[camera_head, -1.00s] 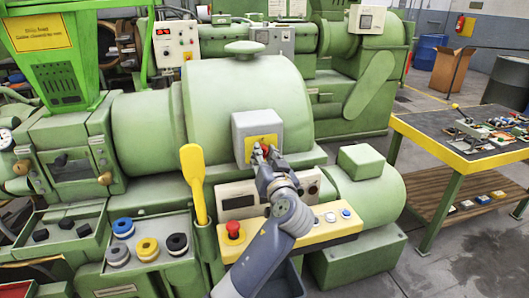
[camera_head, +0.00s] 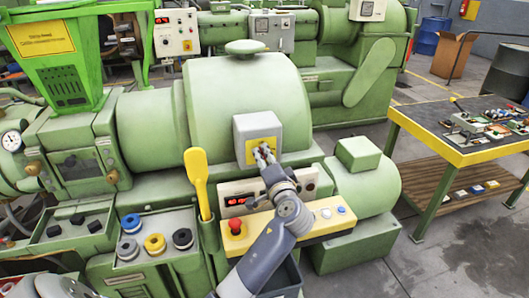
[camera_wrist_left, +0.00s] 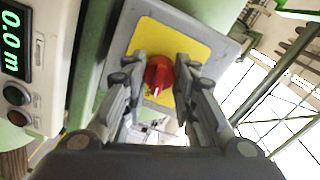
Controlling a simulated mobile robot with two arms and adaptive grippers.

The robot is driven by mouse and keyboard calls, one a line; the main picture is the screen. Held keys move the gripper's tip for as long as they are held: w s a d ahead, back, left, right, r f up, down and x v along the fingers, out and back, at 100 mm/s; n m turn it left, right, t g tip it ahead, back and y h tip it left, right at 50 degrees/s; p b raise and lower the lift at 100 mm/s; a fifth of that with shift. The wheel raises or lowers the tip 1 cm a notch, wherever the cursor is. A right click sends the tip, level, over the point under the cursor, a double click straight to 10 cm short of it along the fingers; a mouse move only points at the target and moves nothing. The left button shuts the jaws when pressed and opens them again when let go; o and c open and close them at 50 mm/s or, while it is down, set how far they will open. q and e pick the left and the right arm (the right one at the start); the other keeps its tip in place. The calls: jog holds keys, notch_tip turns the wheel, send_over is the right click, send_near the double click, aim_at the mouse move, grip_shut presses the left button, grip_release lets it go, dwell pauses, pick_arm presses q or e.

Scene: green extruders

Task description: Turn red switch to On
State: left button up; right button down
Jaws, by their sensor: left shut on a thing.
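The red switch (camera_wrist_left: 159,75) is a round knob on a yellow plate (camera_wrist_left: 190,45) on the grey box (camera_head: 256,126) of the green extruder. In the wrist view its white pointer line points roughly down. My left gripper (camera_wrist_left: 162,85) is shut on it, with one finger on each side. In the head view my left gripper (camera_head: 263,155) reaches up to the yellow plate and hides most of the switch. My right gripper does not show.
Below are a panel with a red-lit display (camera_head: 237,201), a red emergency button (camera_head: 236,228) and a yellow button strip (camera_head: 325,221). A yellow paddle (camera_head: 197,180) stands left of my arm. A tool table (camera_head: 470,150) stands at the right.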

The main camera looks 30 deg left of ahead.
pick_arm(q)
jog(key=shift+m+p, duration=0.5)
jog(key=shift+m, duration=0.4)
jog(key=o, duration=1.1)
jog(key=v, duration=1.2)
jog(key=shift+d, duration=0.1)
